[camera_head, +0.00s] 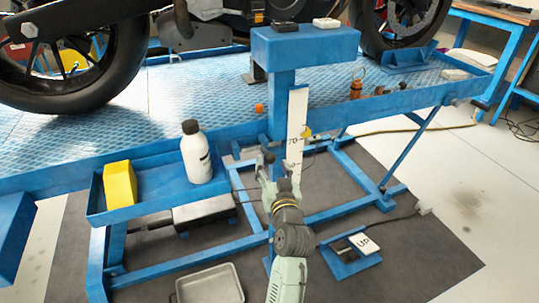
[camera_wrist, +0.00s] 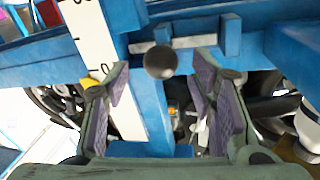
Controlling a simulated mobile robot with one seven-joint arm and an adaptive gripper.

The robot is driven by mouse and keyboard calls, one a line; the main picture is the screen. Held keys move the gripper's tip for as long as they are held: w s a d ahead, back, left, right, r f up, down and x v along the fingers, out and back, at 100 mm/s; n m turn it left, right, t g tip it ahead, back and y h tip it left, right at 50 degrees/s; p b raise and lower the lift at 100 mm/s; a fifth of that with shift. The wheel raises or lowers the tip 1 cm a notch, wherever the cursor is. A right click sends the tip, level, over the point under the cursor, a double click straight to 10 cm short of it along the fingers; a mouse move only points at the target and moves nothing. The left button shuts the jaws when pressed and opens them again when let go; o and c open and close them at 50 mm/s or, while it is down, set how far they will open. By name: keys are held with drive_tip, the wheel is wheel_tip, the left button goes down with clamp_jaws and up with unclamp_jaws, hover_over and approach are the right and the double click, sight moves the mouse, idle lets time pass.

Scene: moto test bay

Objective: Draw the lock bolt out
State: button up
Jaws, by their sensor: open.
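The lock bolt shows in the wrist view as a round dark knob (camera_wrist: 160,62), with a grey bar (camera_wrist: 195,41) and blue bracket pieces behind it. My gripper (camera_wrist: 162,75) is open, one finger on each side of the knob in the picture. No contact shows, and I cannot tell how deep the knob sits between the fingers. In the head view my gripper (camera_head: 273,170) is beside the blue post (camera_head: 279,105), below the lift deck. A small dark knob (camera_head: 269,157) shows close to its fingertips. The bolt's shaft is hidden.
A white scale (camera_head: 297,125) with a yellow pointer (camera_head: 307,133) is close beside my gripper. A blue tray (camera_head: 155,205) holds a white bottle (camera_head: 196,158) and a yellow block (camera_head: 119,185). A foot pedal (camera_head: 352,252) and a metal pan (camera_head: 209,285) are on the floor.

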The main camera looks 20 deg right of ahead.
sight(266, 153)
drive_tip(key=shift+w+d+p, duration=0.15)
drive_tip(key=shift+w+d, duration=0.05)
drive_tip(key=shift+w, duration=0.9)
drive_tip(key=shift+w+d+p, duration=0.15)
drive_tip(key=shift+w, duration=0.95)
clamp_jaws()
